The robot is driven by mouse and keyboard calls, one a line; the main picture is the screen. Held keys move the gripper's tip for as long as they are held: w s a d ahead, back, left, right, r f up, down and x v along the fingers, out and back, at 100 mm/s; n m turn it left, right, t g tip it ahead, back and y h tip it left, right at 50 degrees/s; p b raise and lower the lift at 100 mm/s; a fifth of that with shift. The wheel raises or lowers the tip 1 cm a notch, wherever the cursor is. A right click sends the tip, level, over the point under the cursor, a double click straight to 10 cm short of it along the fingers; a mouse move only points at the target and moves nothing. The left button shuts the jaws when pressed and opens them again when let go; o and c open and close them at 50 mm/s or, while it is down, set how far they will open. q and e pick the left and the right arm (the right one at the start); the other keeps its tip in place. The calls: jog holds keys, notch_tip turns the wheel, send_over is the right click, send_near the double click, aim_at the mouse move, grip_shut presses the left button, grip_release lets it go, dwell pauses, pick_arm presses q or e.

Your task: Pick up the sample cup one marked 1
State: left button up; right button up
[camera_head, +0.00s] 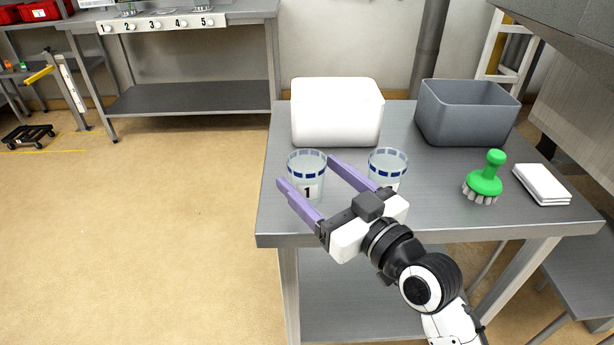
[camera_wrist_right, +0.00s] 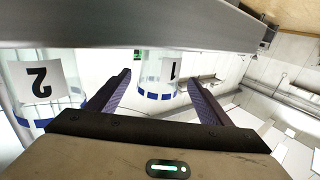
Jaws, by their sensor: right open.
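The sample cup marked 1 (camera_head: 306,166) is clear with a blue-banded rim and stands upright on the metal table (camera_head: 428,205). My right gripper (camera_head: 306,170) is open, with its purple fingers on either side of this cup. In the right wrist view, cup 1 (camera_wrist_right: 157,78) shows between the two fingers of my right gripper (camera_wrist_right: 164,85), with space beside it. A second cup (camera_head: 387,165) stands just to the right, outside the fingers. My left gripper is not in view.
A white bin (camera_head: 337,113) and a grey bin (camera_head: 464,115) stand behind the cups. A green brush (camera_head: 486,180) and a folded white cloth (camera_head: 541,184) lie at the right. The table's left edge is close to cup 1. A shelf with several numbered knobs (camera_head: 155,25) stands at the back left.

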jog(key=shift+x, duration=1.5)
jog(key=shift+d, duration=0.15)
jog(key=c, duration=1.1)
